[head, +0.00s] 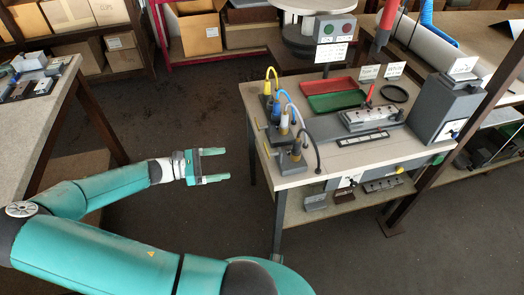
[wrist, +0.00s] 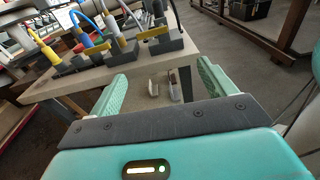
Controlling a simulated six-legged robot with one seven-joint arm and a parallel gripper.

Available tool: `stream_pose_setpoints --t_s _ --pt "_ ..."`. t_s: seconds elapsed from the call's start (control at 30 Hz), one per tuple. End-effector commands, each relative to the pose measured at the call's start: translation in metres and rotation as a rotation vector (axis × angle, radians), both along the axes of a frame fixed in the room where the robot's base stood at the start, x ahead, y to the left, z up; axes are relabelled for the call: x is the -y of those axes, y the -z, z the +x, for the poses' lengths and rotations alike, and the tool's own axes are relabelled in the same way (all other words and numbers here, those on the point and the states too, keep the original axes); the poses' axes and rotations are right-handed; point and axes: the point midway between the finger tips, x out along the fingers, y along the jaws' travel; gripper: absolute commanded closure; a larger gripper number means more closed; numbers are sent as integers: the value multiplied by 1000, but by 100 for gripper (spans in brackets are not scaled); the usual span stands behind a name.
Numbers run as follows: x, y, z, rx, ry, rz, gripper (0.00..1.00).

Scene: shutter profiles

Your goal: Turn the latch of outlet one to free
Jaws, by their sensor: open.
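In the wrist view, flat yellow pieces, perhaps latches, show on the right block (wrist: 153,34) and the middle block (wrist: 93,48). I cannot read which outlet is one or how its latch is set. My gripper (head: 227,165) is open and empty, left of the bench and apart from it. Its fingers also show in the wrist view (wrist: 162,72), pointing toward the bench edge.
The bench also holds a red tray (head: 325,86), a green tray (head: 335,101), a grey fixture (head: 370,116) and a tall grey box (head: 445,108). A lower shelf (head: 330,207) holds small parts. Another table (head: 32,125) stands left, with open floor between.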

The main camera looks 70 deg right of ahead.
Motion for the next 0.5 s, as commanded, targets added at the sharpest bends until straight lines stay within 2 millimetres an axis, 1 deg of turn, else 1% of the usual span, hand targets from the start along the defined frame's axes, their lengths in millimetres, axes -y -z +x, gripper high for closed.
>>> stream_pose_setpoints --t_s 0.1,0.27,0.37,0.5 --pt "8 -5 -1 -61 -13 -21 17" --pt "13 -8 -3 -88 -18 -29 17" --pt "18 -8 -12 -89 -15 -29 17" --pt "29 -8 -32 -89 -14 -29 17"
